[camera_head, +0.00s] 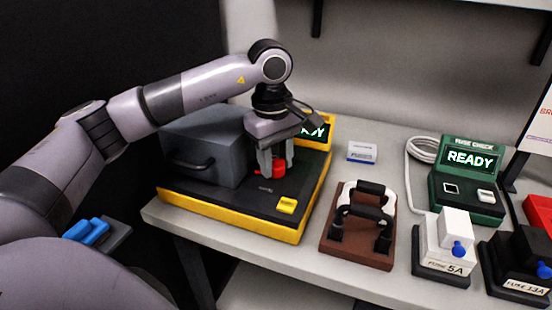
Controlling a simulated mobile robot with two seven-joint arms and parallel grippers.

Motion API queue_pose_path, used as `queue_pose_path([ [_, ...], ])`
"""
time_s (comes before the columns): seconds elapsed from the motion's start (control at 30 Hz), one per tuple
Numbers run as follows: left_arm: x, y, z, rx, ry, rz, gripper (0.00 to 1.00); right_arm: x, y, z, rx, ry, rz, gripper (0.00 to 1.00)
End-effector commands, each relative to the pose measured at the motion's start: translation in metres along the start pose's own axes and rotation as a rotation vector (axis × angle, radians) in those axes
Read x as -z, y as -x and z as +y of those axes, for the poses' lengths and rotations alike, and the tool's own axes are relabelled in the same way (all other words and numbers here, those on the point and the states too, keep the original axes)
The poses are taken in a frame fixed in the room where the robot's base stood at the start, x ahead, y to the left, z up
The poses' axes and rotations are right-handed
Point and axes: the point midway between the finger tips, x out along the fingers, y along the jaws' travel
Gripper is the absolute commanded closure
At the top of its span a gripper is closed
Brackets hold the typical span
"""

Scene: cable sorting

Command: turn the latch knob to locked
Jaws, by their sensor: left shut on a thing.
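The latch knob (278,170) is a small red part on the black top of a yellow-edged station (245,215), right of a grey box with a handle (205,145). My left gripper (276,162) points down from above and is shut on the red knob, with a finger on either side. The fingers and the gripper body cover part of the knob, so its exact turn cannot be told. A small display behind the gripper is partly hidden; only the end of its lit word shows. My right gripper is not in view.
A yellow button (286,205) sits at the station's front. To the right are a brown block with black-and-white handles (358,235), a green fuse checker (468,185) reading READY, and fuse holders (444,250). A small white-blue box (361,152) lies behind.

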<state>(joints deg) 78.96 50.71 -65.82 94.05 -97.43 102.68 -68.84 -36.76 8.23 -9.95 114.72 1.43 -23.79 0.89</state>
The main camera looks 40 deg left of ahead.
Motion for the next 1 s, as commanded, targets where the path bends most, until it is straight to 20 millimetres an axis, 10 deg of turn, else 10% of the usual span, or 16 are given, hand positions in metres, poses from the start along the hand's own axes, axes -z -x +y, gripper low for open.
queue_pose_path([
  [0.53,-0.0016,-0.0020,-0.0017,0.010,-0.029,-0.005,0.91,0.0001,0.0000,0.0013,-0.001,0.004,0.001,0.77],
  [0.57,-0.0016,-0.0020,-0.0017,0.010,-0.028,-0.005,0.54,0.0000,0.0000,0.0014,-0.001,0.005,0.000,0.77],
  [0.63,-0.0013,-0.0019,-0.0016,0.009,-0.028,-0.004,0.38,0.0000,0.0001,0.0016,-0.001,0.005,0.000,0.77],
  [1.0,-0.0003,0.0075,-0.0001,0.001,-0.024,-0.002,0.38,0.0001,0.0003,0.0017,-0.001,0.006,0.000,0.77],
])
